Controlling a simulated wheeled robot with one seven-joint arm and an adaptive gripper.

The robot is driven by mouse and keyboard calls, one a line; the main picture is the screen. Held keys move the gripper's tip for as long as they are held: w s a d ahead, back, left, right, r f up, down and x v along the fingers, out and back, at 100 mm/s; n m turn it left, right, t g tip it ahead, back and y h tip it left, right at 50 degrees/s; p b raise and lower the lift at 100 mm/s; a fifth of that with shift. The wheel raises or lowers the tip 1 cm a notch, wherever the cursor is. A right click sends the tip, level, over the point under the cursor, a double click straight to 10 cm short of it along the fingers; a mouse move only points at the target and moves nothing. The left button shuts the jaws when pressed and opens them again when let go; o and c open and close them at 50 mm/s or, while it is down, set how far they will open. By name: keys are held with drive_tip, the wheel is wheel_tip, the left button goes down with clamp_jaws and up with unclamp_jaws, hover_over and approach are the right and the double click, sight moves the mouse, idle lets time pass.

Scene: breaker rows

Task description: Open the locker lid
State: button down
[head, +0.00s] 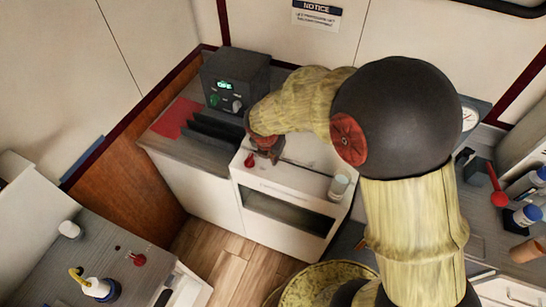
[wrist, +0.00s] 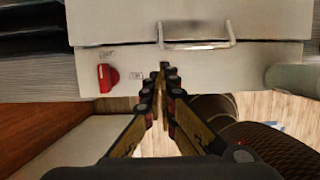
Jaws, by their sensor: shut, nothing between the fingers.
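The locker (head: 283,194) is a white box between the counters in the head view. Its pale lid (wrist: 110,20) fills the top of the wrist view and looks shut, with a metal bar handle (wrist: 197,45) along its near edge. A red knob (wrist: 107,77) sits on the panel left of the handle; it also shows in the head view (head: 249,160). My gripper (wrist: 163,72) is shut and empty, its tips over the panel between the knob and the handle, apart from the handle in the picture. In the head view my gripper (head: 268,155) partly hides the locker top.
A dark device with a green display (head: 236,80) stands behind on the left counter, near a red mat (head: 177,118). A pale cylinder (head: 339,187) stands at the locker's right corner. Bottles (head: 527,216) crowd the right counter. Wooden floor is open in front.

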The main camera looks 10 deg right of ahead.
drive_tip(key=b+x, duration=0.1)
drive_tip(key=x, duration=0.5)
drive_tip(key=shift+f, duration=0.35)
